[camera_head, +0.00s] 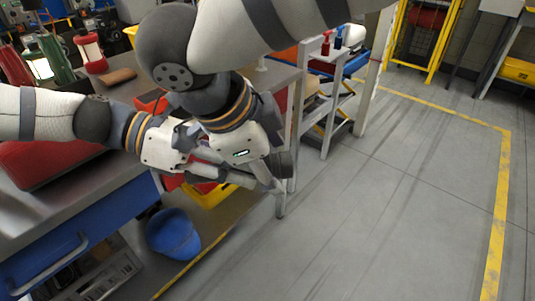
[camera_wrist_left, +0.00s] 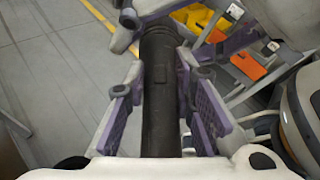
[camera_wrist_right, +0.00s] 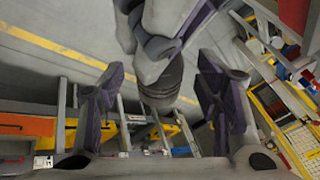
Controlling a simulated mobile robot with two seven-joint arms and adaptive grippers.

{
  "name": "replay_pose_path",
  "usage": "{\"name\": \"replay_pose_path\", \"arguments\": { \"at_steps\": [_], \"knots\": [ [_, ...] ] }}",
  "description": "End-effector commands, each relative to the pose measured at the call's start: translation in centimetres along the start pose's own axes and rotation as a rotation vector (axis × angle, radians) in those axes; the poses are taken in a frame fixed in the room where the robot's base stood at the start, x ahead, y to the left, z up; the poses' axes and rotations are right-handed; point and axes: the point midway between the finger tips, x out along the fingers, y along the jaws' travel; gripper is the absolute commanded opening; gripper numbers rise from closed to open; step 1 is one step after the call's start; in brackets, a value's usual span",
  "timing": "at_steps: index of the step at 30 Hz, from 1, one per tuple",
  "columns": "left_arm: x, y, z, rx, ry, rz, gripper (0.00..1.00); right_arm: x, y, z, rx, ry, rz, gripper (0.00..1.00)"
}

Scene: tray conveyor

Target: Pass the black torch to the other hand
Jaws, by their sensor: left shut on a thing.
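The black torch (camera_wrist_left: 160,95) runs lengthwise between the purple-padded fingers of my left gripper (camera_wrist_left: 155,100), which is shut on it. In the right wrist view the torch's dark ribbed end (camera_wrist_right: 162,90) points toward my right gripper (camera_wrist_right: 160,100). The right fingers are open, one on each side of that end, with gaps to it. In the head view my left gripper (camera_head: 235,178) and right gripper (camera_head: 278,190) meet beside the bench, and the torch is mostly hidden there.
A grey workbench (camera_head: 105,182) stands at the left, with red and green lanterns and a brown item (camera_head: 118,76) on it. A blue rounded object (camera_head: 173,233) is below the bench edge. A shelf rack (camera_head: 325,95) stands close behind the grippers. The floor at the right is clear.

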Motion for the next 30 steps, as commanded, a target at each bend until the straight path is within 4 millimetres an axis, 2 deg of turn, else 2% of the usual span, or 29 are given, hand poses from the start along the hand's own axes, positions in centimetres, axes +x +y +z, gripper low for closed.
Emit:
{"name": "replay_pose_path", "arguments": {
  "at_steps": [1, 7, 8, 9, 11, 19, 22, 26, 30],
  "knots": [
    [0.0, 0.0, 0.1, 0.001, -0.001, 0.000, 0.00, 0.0, 0.0, 0.0, 0.000, 0.000, 0.000, 0.47],
    [0.0, 0.0, 0.1, 0.001, -0.001, 0.000, 0.00, 0.0, 0.0, 0.0, 0.000, 0.000, -0.001, 0.01],
    [0.0, 0.0, 0.1, 0.001, -0.001, 0.000, 0.00, 0.0, 0.0, 0.0, 0.000, 0.000, -0.001, 0.00],
    [0.0, 0.0, 0.1, 0.001, -0.001, 0.000, 0.32, -0.1, -0.1, 0.0, 0.000, 0.000, -0.001, 0.00],
    [0.0, 0.0, 0.1, 0.001, -0.001, 0.000, 0.46, -0.1, -0.1, 0.0, 0.001, 0.000, -0.001, 0.00],
    [0.0, 0.0, 0.0, 0.000, 0.000, -0.001, 0.47, -0.1, -0.1, 0.0, 0.001, 0.000, -0.001, 0.00],
    [-0.6, 0.0, 0.1, 0.002, 0.000, 0.001, 0.47, -0.1, -0.1, 0.0, 0.001, 0.000, -0.001, 0.00],
    [-3.4, 0.1, 0.1, 0.003, -0.001, 0.005, 0.47, -0.1, -0.1, 0.0, 0.001, 0.000, -0.001, 0.00],
    [-7.3, 0.1, 0.1, 0.002, -0.002, 0.006, 0.47, -0.1, -0.1, 0.0, 0.001, 0.000, -0.001, 0.00]
  ]
}}
